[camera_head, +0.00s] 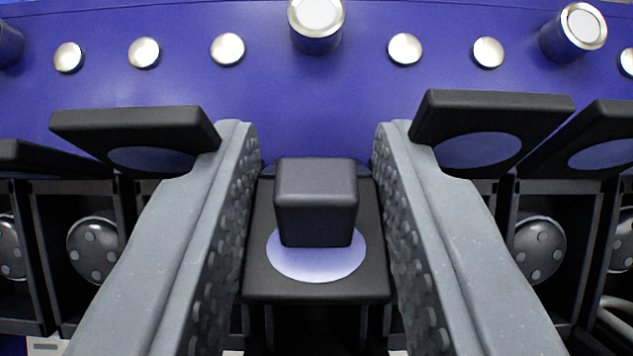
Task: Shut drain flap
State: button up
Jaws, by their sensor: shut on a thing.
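The drain flap (262,283) is a black square plate in the middle of the view, with a lilac disc (285,265) on its face and a black block (316,195) standing out from the disc. My gripper (315,130) has one grey, studded finger on each side of this flap, shut on its side edges. The block sits between the fingers with a gap on both sides. The flap's face is turned toward the camera. The opening behind it is mostly hidden, so I cannot tell how far it stands from its frame.
Other black flaps stand tilted out at the left (130,125) and right (490,115), above open dark bays with round, dotted fittings (92,248). A blue curved wall (180,85) with silver studs and capped ports (316,25) rises behind. The outer flaps lie close to my fingers.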

dwell(0.3)
jog(key=o, duration=0.7)
jog(key=shift+c, duration=0.2)
jog(key=shift+s+f+b, duration=0.3)
jog(key=shift+f+b, duration=0.05)
jog(key=shift+b, duration=0.1)
jog(key=b+v, duration=0.3)
jog(key=v, duration=0.1)
jog(key=shift+s+f, duration=0.1)
jog(key=shift+s, duration=0.2)
send_near(320, 238)
jog(key=v, duration=0.3)
jog(key=shift+s+f, duration=0.1)
jog(key=shift+f, duration=0.05)
